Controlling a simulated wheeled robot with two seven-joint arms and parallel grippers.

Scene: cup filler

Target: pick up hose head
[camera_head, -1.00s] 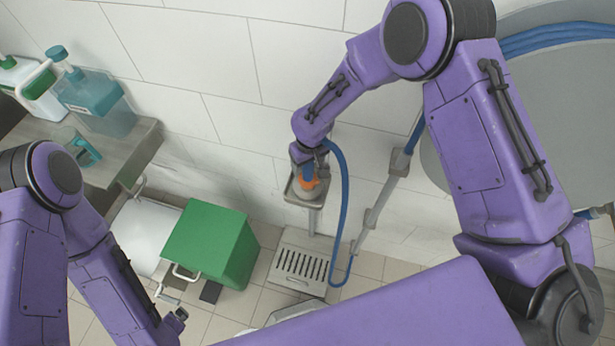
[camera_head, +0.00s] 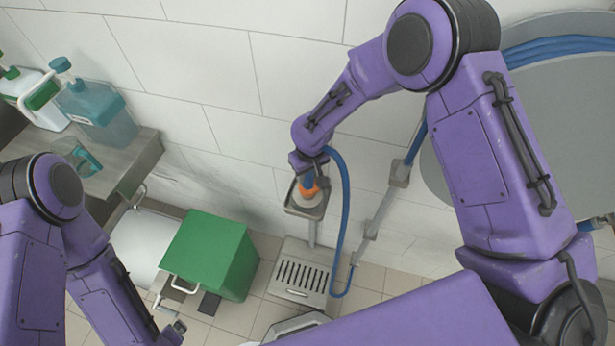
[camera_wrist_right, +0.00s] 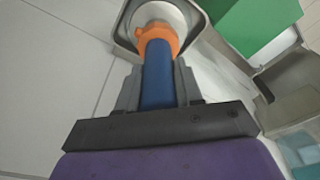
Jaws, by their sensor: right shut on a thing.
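The hose head has a blue grip and an orange collar (camera_head: 307,187). It sits upright over a pale cup in a small grey wall holder (camera_head: 302,209). My right gripper (camera_head: 309,172) is above the holder, with its jaws shut on the hose head. In the right wrist view the jaws (camera_wrist_right: 158,88) flank the blue grip of the hose head (camera_wrist_right: 157,68), and the orange collar is just past the fingertips. The blue hose (camera_head: 346,205) loops from the head down to the right. My left gripper (camera_head: 174,331) is low at the left; its fingers are too small to read.
A green box (camera_head: 207,252) and a floor drain grate (camera_head: 301,274) are below. Bottles (camera_head: 97,110) stand on a grey shelf (camera_head: 140,160) at the left. A grey pipe (camera_head: 383,205) runs down the tiled wall right of the holder.

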